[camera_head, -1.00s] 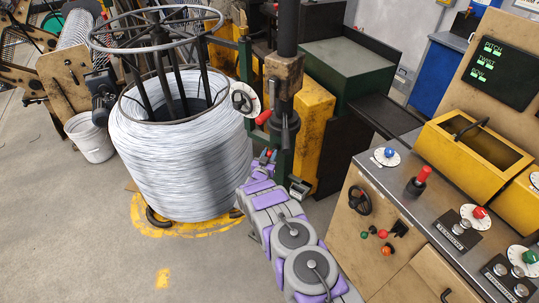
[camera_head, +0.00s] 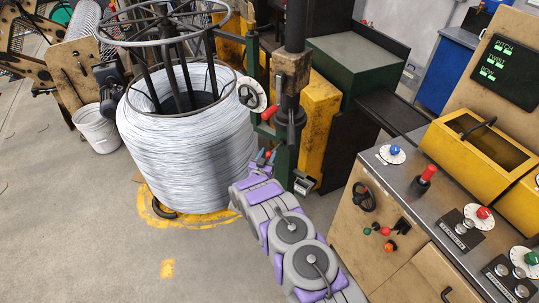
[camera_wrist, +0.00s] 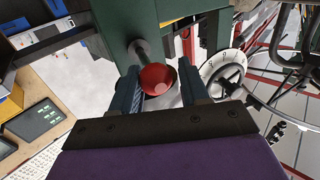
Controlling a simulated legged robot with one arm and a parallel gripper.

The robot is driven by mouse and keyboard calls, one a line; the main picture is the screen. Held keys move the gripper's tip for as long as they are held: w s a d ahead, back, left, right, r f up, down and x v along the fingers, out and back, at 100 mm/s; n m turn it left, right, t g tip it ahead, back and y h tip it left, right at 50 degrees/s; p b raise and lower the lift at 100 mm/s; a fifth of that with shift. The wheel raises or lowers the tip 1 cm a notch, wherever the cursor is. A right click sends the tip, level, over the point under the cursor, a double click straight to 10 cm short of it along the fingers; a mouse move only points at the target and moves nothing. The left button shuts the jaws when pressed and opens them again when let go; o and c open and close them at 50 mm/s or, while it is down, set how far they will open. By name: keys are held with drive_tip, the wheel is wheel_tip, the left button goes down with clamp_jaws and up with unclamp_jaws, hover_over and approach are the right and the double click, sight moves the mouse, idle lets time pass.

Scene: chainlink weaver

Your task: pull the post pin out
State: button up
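The post pin shows in the wrist view as a round red knob (camera_wrist: 158,80) on a grey shaft, sticking out of a green post (camera_wrist: 120,22). My gripper (camera_wrist: 160,88) is open, with one dark finger on each side of the knob. The left finger is close to the knob; a gap shows on the right. I cannot tell whether either finger touches it. In the head view my gripper (camera_head: 265,160) is small at the foot of the green post (camera_head: 284,150), with a speck of red beside it.
A large wire coil (camera_head: 185,150) stands left of the post. A white dial with a handwheel (camera_head: 252,95) and a red handle (camera_head: 270,112) sit above my gripper. A control bench (camera_head: 400,200) stands at the right. Open floor lies at the front left.

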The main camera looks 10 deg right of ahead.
drive_tip(key=shift+o, duration=1.1)
drive_tip(key=shift+a, duration=0.15)
drive_tip(key=p+v, duration=0.2)
drive_tip(key=v, duration=1.5)
drive_tip(key=shift+s+f, duration=0.15)
drive_tip(key=shift+s, duration=0.05)
drive_tip(key=shift+w+a, duration=0.1)
